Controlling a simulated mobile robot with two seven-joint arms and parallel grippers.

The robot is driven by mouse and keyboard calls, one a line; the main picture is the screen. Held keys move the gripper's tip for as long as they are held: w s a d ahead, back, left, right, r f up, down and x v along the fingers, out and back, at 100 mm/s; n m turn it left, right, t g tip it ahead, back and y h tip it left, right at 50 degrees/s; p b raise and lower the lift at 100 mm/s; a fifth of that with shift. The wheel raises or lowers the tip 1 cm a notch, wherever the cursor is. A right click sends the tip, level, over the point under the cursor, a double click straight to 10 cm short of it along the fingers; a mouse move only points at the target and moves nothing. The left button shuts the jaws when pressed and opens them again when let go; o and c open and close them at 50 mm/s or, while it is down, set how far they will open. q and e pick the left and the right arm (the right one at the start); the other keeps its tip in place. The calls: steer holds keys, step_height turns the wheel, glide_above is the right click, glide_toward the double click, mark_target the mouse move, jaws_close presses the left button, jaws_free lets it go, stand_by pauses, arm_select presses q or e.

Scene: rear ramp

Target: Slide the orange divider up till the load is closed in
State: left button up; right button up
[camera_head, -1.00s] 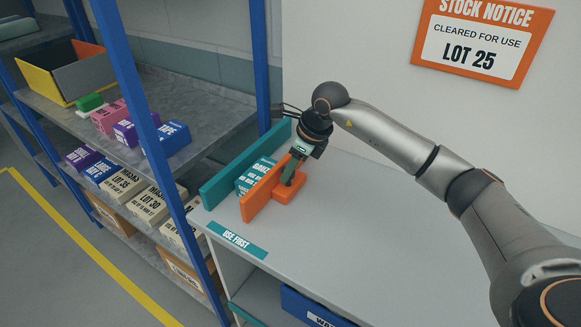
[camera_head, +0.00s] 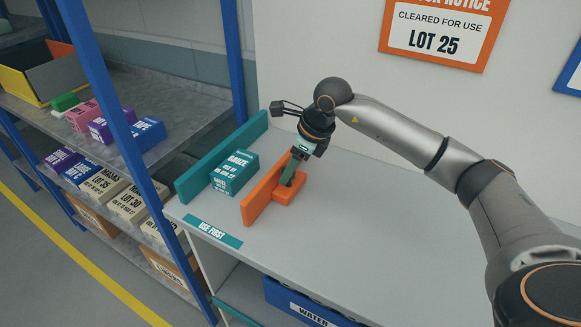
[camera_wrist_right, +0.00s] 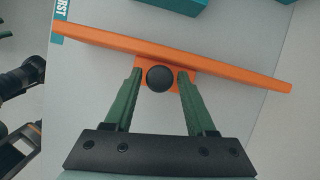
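The orange divider (camera_head: 262,194) is an upright panel with a low foot on the grey worktop. In the right wrist view its panel (camera_wrist_right: 230,67) crosses the picture at a slight tilt. In the head view my right gripper (camera_head: 289,176) reaches down to the divider's foot. The load is a teal gauze box (camera_head: 235,174), left of the divider with a clear gap between.
A fixed teal wall (camera_head: 222,157) stands left of the box. A "USE FIRST" label (camera_head: 213,231) lies along the worktop's front edge. A blue-post shelf (camera_head: 112,100) with boxes stands at left. The worktop (camera_head: 370,220) is clear right of the divider.

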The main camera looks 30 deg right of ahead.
steer(key=shift+o, duration=1)
steer(key=v, duration=1.2)
steer(key=shift+r+b, duration=0.25)
steer(key=shift+b, duration=0.1)
steer(key=shift+s, duration=0.1)
